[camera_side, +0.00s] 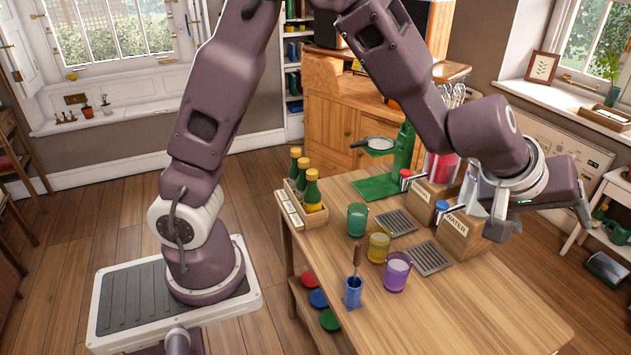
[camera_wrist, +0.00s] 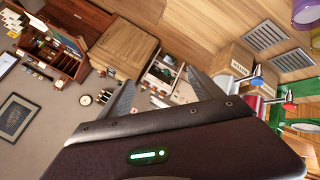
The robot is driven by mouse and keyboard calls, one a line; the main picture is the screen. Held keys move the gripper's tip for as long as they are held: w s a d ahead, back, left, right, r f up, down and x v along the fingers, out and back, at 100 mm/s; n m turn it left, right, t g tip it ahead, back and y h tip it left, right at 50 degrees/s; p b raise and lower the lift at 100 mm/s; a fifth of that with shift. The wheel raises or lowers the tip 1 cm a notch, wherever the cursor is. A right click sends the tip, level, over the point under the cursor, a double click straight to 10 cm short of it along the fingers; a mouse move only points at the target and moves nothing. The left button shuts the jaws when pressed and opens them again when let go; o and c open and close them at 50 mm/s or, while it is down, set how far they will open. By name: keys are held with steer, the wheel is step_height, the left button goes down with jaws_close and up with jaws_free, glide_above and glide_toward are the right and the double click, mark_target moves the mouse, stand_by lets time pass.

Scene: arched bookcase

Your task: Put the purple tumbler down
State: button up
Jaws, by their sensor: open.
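The purple tumbler (camera_side: 397,272) stands upright on the wooden table, in front of the dark drip grates. Part of it also shows at the top right corner of the wrist view (camera_wrist: 304,14). My gripper (camera_side: 484,205) is to the right of the tumbler and apart from it, above the table near the box labelled WATER (camera_side: 463,233). In the wrist view my gripper (camera_wrist: 163,90) has its two fingers spread wide with nothing held between them.
A yellow tumbler (camera_side: 379,246) and a green tumbler (camera_side: 357,219) stand behind the purple one. A blue holder (camera_side: 353,292) with a tool stands to its left. Bottles in a crate (camera_side: 308,195) are at the table's left edge. The front right of the table is clear.

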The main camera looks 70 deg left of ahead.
steer(key=s+a+r+m+g+h, duration=0.1)
steer(key=s+a+r+m+h, duration=0.3)
steer(key=s+r, duration=0.75)
steer(key=s+a+f+m+g+y, duration=0.1)
steer(key=s+a+f+m+y, duration=0.1)
steer(key=s+a, duration=0.4)
steer(key=s+a+f+m+g+y, duration=0.1)
steer(key=s+a, duration=0.5)
steer(key=s, duration=0.9)
step_height(320, 180, down, 3)
steer(key=shift+f+m+g+y, duration=0.25)
steer(key=shift+m+y, duration=0.35)
steer(key=shift+y, duration=0.5)
steer(key=shift+o, duration=0.4)
steer(key=shift+w+r, duration=0.1)
